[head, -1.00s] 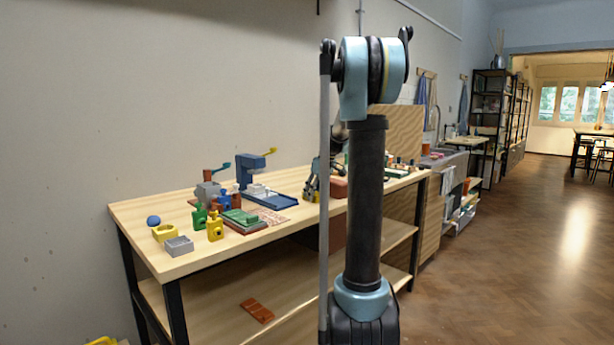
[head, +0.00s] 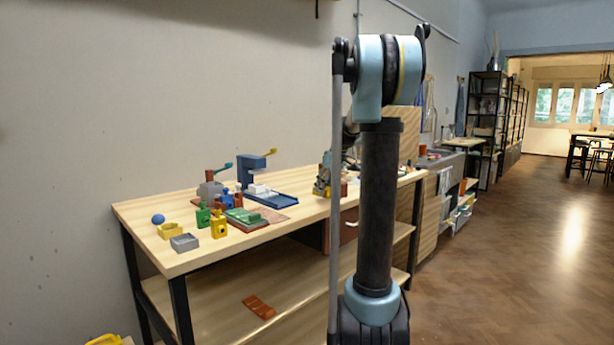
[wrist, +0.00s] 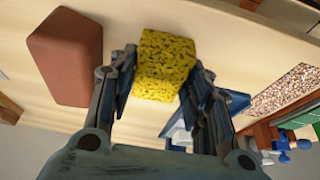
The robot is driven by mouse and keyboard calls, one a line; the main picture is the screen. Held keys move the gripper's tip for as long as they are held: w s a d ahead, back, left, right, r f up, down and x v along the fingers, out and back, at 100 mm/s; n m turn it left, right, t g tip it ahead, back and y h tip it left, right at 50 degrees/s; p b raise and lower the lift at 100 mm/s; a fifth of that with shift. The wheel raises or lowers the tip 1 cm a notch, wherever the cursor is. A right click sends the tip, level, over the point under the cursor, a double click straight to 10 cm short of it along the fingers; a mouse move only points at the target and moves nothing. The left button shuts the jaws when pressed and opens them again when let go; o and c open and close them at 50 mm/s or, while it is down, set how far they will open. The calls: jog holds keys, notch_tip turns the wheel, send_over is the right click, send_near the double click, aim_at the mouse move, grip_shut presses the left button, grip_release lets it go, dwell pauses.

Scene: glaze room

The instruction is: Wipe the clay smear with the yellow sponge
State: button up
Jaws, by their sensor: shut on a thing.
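My gripper (wrist: 157,85) is shut on the yellow sponge (wrist: 165,62), a speckled block held between its two fingers in the wrist view. In the head view my gripper (head: 323,184) is over the workbench, partly behind my arm, and the sponge is too small there to make out well. I cannot tell whether the sponge touches the bench top. I cannot pick out the clay smear in either view; it may be hidden.
A reddish-brown block (wrist: 65,55) lies beside the sponge on the workbench (head: 175,262). The bench's front-left corner is bare.

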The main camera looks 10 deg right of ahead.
jog(key=shift+r, duration=2.4)
jog(key=shift+s, duration=0.1)
